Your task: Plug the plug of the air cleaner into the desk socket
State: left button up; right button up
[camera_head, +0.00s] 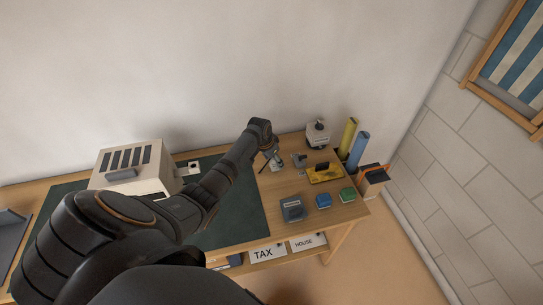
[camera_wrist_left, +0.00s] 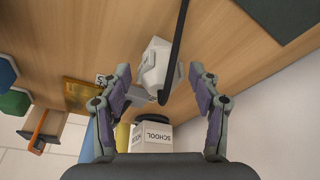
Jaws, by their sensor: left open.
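The air cleaner (camera_head: 125,168), a pale box with dark slots, stands on the left of the desk. The desk socket (camera_head: 193,168), a small white block with a dark round spot, is just to its right on the mat. My left gripper (camera_head: 272,160) is over the back right of the desk. In the left wrist view, its open fingers (camera_wrist_left: 204,90) are on either side of a white faceted body with a black cord, which looks like the plug (camera_wrist_left: 155,65). Contact cannot be told. My right gripper is out of view.
A yellow object (camera_head: 325,174), a dark box (camera_head: 292,209), a blue block (camera_head: 323,200) and a green block (camera_head: 347,195) lie at the right. The green mat (camera_head: 240,215) has bare room.

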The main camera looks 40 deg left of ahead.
pick_arm(q)
jog(key=v, duration=1.1)
jog(key=shift+r, duration=0.1)
dwell(0.5)
